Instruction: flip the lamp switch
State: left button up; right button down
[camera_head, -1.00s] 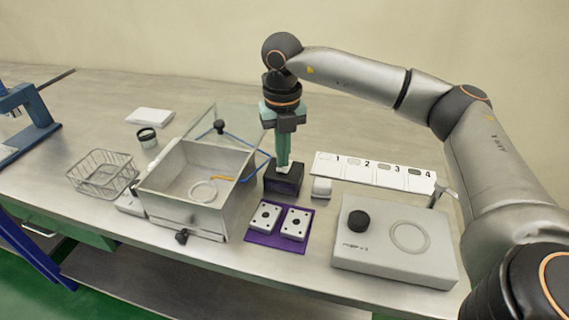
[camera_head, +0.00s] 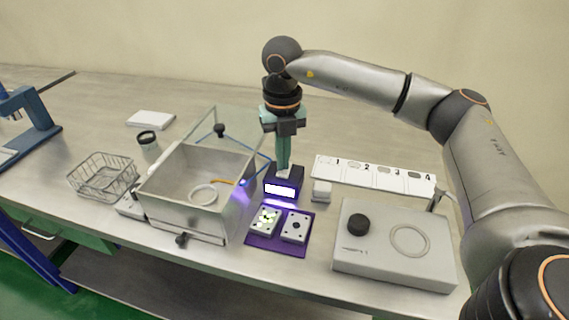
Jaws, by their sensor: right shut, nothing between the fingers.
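The lamp (camera_head: 282,188) is a small dark box on the table, behind a purple mat. Its front panel glows bright white-violet. My right gripper (camera_head: 283,168) points straight down, shut and empty, with its fingertips at the top of the lamp. The switch on top is small and mostly hidden by the fingertips; I cannot tell its position. Two white plates lie on the purple mat (camera_head: 276,249) in front of the lamp. The left plate (camera_head: 264,220) shows glowing yellow-green marks; the right plate (camera_head: 296,226) has dark spots. My left gripper is not in view.
An open metal box (camera_head: 160,202) with a raised clear lid stands left of the lamp. A wire basket (camera_head: 88,178) is farther left.

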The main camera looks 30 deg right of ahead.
aim_at(283, 173)
notch_tip(283, 173, up, 6)
jog(key=p, duration=0.4)
dwell(0.4)
jog(key=shift+s, duration=0.1)
